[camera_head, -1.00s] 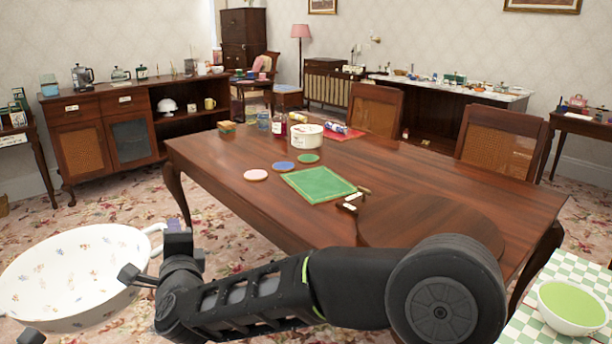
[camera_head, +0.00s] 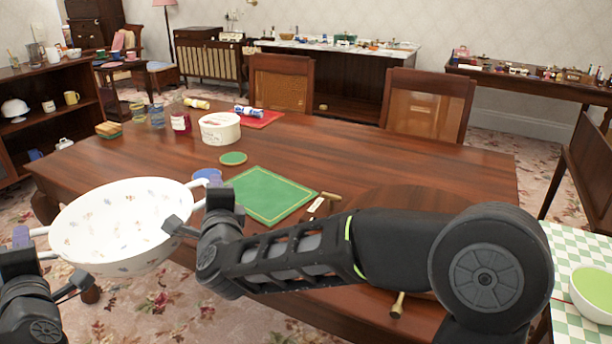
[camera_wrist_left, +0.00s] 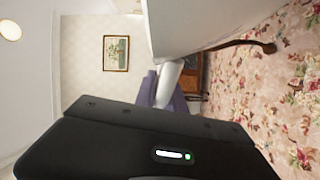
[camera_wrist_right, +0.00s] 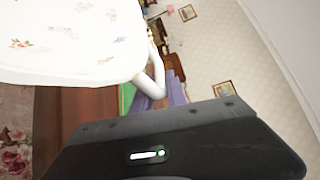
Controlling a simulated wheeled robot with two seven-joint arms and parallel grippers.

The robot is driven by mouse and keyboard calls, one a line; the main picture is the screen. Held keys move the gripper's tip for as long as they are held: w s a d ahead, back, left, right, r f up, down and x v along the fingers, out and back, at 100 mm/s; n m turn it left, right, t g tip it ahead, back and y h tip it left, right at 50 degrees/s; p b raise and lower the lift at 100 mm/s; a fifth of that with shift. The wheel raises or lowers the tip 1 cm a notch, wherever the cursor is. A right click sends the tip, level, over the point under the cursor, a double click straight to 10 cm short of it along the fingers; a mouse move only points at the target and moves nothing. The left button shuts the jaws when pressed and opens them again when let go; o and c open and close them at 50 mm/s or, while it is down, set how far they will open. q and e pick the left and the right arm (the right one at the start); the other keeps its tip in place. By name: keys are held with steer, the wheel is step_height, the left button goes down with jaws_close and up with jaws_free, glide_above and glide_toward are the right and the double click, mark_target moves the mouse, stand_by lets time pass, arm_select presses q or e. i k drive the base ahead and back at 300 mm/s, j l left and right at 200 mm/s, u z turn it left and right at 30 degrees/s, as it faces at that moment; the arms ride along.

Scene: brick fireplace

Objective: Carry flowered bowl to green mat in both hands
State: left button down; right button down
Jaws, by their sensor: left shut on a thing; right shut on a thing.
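The flowered bowl (camera_head: 125,225) is large and white with small printed flowers and two side handles. It is held about level in front of the table's near left edge, and it looks empty. My left gripper (camera_head: 40,240) is shut on the left handle. My right gripper (camera_head: 200,208) is shut on the right handle; the bowl's wall (camera_wrist_right: 70,40) and that handle (camera_wrist_right: 152,82) show in the right wrist view. The green mat (camera_head: 270,194) lies flat on the table, right of the bowl, with its top bare. The bowl is apart from the mat.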

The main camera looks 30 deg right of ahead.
mark_target(264, 197)
steer(key=i+z, duration=0.7)
steer(key=i, duration=0.2)
steer(key=z, duration=0.25)
